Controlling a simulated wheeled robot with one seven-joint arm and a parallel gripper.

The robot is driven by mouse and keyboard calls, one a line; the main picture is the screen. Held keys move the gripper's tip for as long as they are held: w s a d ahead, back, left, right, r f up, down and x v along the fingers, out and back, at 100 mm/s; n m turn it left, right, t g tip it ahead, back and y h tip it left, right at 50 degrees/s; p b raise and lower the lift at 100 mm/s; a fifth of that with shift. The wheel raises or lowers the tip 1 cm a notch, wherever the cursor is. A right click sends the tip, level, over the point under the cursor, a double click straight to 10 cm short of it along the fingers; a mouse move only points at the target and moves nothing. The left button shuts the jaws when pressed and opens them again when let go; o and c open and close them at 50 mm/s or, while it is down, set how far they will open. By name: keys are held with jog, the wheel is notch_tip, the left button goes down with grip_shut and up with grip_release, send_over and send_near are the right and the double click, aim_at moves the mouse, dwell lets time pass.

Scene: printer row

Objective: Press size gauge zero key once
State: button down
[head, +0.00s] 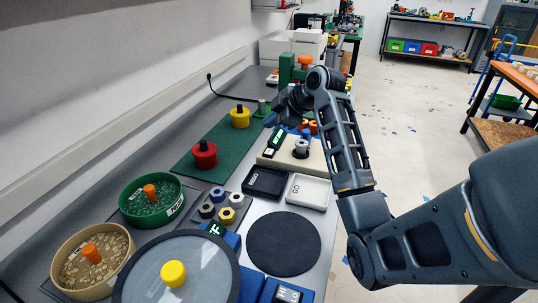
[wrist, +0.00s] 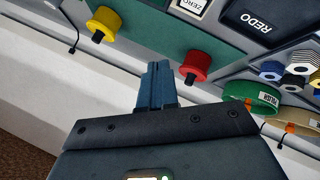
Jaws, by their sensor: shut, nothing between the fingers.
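A small white key marked ZERO (wrist: 194,5) shows at the top edge of the wrist view, cut off by the frame. In the head view my gripper (head: 270,121) is over the far part of the bench, by the green mat.
The green mat (head: 217,160) carries the red knob (head: 204,154) and yellow knob (head: 240,117). Black and white trays (head: 308,191), hex nuts (head: 218,194) and round bins (head: 152,201) stand nearer. A wall runs along the left; open floor is at right.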

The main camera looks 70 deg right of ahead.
aim_at(271, 152)
notch_tip(271, 152, down, 7)
jog(key=b, duration=0.4)
jog(key=shift+r, duration=0.15)
dwell(1.8)
jog(key=shift+f+b, duration=0.3)
jog(key=shift+f, duration=0.1)
jog(key=shift+f, duration=0.4)
dwell(0.4)
jog(key=shift+r, duration=0.15)
jog(key=shift+r+p, duration=0.45)
jog(key=shift+r, duration=0.25)
notch_tip(271, 152, up, 5)
jog(key=p, duration=0.4)
dwell(0.4)
